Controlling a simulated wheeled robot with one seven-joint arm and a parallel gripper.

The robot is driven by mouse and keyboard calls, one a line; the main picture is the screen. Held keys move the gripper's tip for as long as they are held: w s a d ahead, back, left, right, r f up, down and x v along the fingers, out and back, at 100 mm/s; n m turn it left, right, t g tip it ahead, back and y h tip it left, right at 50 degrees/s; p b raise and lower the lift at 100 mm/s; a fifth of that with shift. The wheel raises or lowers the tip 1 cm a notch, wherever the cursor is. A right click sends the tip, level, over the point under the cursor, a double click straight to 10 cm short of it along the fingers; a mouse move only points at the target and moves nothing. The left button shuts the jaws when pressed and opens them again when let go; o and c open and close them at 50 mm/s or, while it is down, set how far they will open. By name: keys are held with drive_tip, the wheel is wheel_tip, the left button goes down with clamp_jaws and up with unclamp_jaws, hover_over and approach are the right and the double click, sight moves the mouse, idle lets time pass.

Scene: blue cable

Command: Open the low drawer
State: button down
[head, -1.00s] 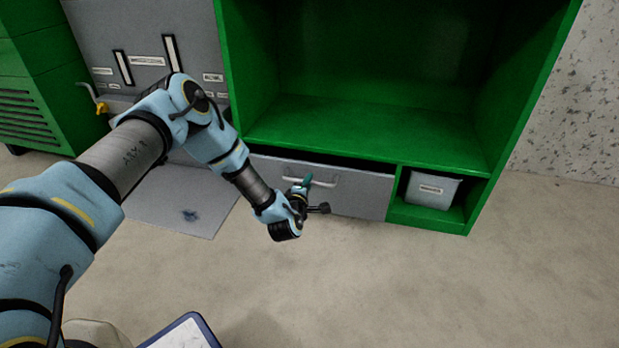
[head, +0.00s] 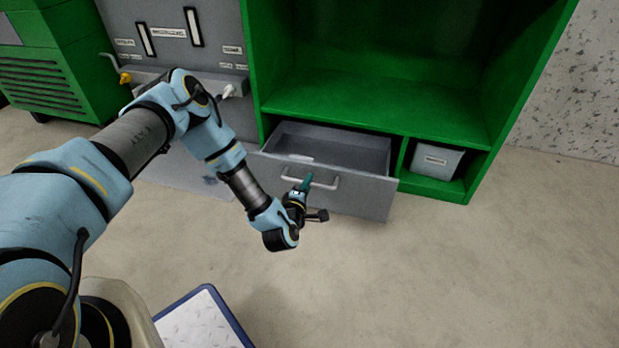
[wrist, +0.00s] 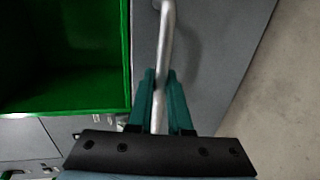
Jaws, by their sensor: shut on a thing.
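The low drawer (head: 350,197) is grey and sits at the bottom of the green cabinet. It is pulled partly out, and its inside shows, with a small pale item (head: 298,158) in it. Its silver bar handle (head: 325,185) is on the front face. My gripper (head: 306,184) is at the left part of the handle. In the wrist view its two green fingers (wrist: 160,105) are shut on the silver handle (wrist: 166,40), one on each side of the bar. The drawer front (wrist: 215,60) shows behind it.
The green cabinet (head: 375,100) has an empty shelf above the drawer. A grey bin (head: 436,160) stands in a cubby at right. A grey panel with a yellow tap (head: 125,78) is at left. The concrete floor (head: 420,270) in front is clear. A blue-edged board (head: 205,320) is at the bottom.

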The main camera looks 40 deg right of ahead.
drive_tip(key=c, duration=0.8)
unclamp_jaws()
drive_tip(key=shift+c, duration=0.2)
drive_tip(key=p+v, duration=0.3)
drive_tip(key=v, duration=0.7)
drive_tip(key=shift+s+a, duration=0.15)
drive_tip(key=shift+a, duration=0.2)
